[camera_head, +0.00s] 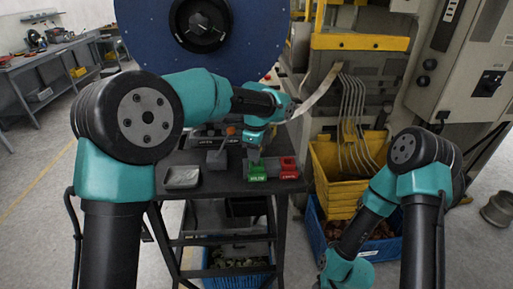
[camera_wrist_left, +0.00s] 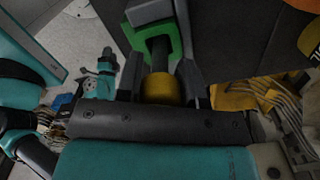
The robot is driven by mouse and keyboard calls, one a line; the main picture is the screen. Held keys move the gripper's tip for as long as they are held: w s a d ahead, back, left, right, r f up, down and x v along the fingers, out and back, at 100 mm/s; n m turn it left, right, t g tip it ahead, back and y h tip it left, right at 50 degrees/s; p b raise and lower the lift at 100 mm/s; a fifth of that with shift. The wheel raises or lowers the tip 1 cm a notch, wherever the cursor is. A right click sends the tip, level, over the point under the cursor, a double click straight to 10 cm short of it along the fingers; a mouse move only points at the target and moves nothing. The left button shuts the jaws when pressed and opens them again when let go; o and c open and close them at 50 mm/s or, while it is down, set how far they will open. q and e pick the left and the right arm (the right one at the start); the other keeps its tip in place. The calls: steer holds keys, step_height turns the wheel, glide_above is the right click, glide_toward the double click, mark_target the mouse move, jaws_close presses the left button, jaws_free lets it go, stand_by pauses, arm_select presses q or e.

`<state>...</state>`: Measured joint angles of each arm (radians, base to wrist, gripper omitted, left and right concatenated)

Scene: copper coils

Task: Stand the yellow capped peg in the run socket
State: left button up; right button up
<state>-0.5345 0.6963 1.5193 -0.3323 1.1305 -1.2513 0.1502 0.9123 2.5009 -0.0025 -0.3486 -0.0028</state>
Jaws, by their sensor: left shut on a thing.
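My left gripper (camera_head: 253,150) is over the table, just above the green block (camera_head: 257,173). In the left wrist view its fingers (camera_wrist_left: 161,94) are shut on the yellow cap (camera_wrist_left: 161,89) of the peg. A dark shaft (camera_wrist_left: 160,54) runs from the cap toward the green block, which also shows in the left wrist view (camera_wrist_left: 174,42). I cannot tell whether the shaft's end is in a socket or just above it. A red block (camera_head: 287,171) sits right beside the green one. The small labels are hard to read. My right gripper is out of view.
A grey tray (camera_head: 182,178) lies on the dark table (camera_head: 215,187) at the left. Small dark parts stand behind it. A large blue reel (camera_head: 240,45) rises behind the table.

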arm_select(q)
steer(key=shift+f, duration=0.15)
steer(key=o, duration=1)
step_height(320, 180, up, 17)
steer(key=shift+r, duration=0.2)
stand_by(1.1)
